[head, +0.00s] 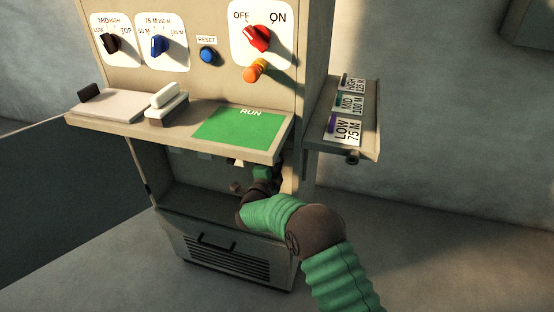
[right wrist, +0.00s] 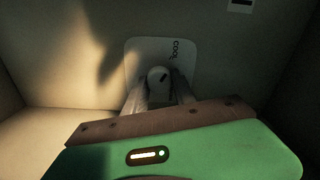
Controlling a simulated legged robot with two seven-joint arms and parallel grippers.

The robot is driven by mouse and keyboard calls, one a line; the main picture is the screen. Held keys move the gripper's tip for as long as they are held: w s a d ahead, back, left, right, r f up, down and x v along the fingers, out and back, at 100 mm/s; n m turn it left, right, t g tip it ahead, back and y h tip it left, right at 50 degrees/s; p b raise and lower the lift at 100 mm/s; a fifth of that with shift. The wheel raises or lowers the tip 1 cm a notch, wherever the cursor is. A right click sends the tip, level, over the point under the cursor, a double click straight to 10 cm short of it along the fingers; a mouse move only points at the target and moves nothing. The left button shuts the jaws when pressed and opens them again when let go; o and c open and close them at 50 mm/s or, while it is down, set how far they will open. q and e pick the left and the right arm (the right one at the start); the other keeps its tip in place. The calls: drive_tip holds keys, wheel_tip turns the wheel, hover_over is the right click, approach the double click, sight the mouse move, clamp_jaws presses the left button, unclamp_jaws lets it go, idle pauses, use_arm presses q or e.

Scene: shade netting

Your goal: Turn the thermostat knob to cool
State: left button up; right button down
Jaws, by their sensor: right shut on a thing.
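The thermostat knob (right wrist: 158,77) is a small pale round knob with a short dark mark. It sits on a white plate (right wrist: 145,52) on the back wall of the lower compartment. The word "COOL" is printed sideways on the plate's upper right. My right gripper (right wrist: 159,90) is shut on the knob, one finger on each side. In the head view my right arm reaches into the compartment under the shelf, and the fingertips and knob are hidden there. Where exactly the mark points is hard to tell in the dim light. My left gripper is not in view.
The shelf with the green RUN pad (head: 240,125) overhangs my right arm. Compartment walls stand close on both sides. A side shelf (head: 368,140) with LOW, MID and HIGH labels is on the right. A vented front panel (head: 235,255) is below. Dials and a red switch (head: 257,38) are above.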

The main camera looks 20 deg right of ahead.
drive_tip(key=shift+a+f, duration=0.2)
drive_tip(key=shift+a, duration=0.05)
drive_tip(key=c, duration=1.4)
unclamp_jaws()
drive_tip(key=o, duration=0.4)
drive_tip(key=shift+w, duration=0.1)
drive_tip(key=shift+c, duration=0.2)
drive_tip(key=shift+r, duration=0.1)
drive_tip(key=p+v, duration=0.3)
drive_tip(key=v, duration=1.4)
